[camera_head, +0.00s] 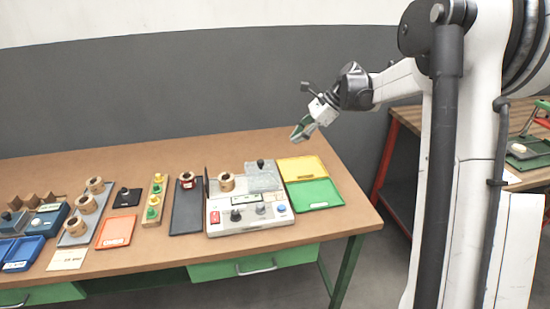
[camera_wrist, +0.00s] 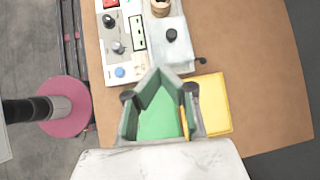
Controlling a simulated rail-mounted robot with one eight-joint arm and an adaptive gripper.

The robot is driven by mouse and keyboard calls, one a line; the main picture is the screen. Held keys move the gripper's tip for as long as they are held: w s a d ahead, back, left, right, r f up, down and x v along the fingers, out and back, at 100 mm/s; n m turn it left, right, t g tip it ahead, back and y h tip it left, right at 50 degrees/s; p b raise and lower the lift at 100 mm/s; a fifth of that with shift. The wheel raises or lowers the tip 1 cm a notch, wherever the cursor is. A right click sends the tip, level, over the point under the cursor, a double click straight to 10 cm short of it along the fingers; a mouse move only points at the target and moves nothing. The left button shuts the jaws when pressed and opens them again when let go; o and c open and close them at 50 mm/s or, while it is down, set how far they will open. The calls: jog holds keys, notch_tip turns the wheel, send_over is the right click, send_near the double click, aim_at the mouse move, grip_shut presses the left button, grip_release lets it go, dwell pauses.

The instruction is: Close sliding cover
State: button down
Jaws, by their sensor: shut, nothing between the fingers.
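The test device (camera_head: 248,222) stands on the bench with knobs, a display and buttons on its front panel. A pale grey sliding cover (camera_head: 270,182) with a black knob (camera_head: 260,163) lies at the right of its top. A copper-brown coil (camera_head: 227,182) sits uncovered to the left of the cover. The wrist view also shows the cover (camera_wrist: 178,52) and its knob (camera_wrist: 171,35), ahead of my fingers. My gripper (camera_head: 298,135) is shut and empty, raised above the bench's back right, apart from the cover. In the wrist view, its green fingers (camera_wrist: 158,72) meet at the tips.
A yellow tray (camera_head: 302,168) and a green tray (camera_head: 315,194) lie right of the device. A dark upright plate (camera_head: 206,186) stands at its left edge. Several coils, trays and blocks fill the bench's left. The bench's back right is clear.

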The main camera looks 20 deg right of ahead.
aim_at(263, 166)
jog(key=w+d+f+m, duration=0.2)
jog(key=d+f, duration=0.1)
jog(key=shift+y, duration=0.4)
jog(key=x, duration=1)
jog(key=shift+w+f+b, duration=0.1)
jog(key=shift+b, duration=0.2)
jog(key=shift+w+a, duration=0.25)
jog(key=shift+a, duration=0.85)
jog(key=shift+w+a, duration=0.15)
jog(key=shift+a, duration=0.5)
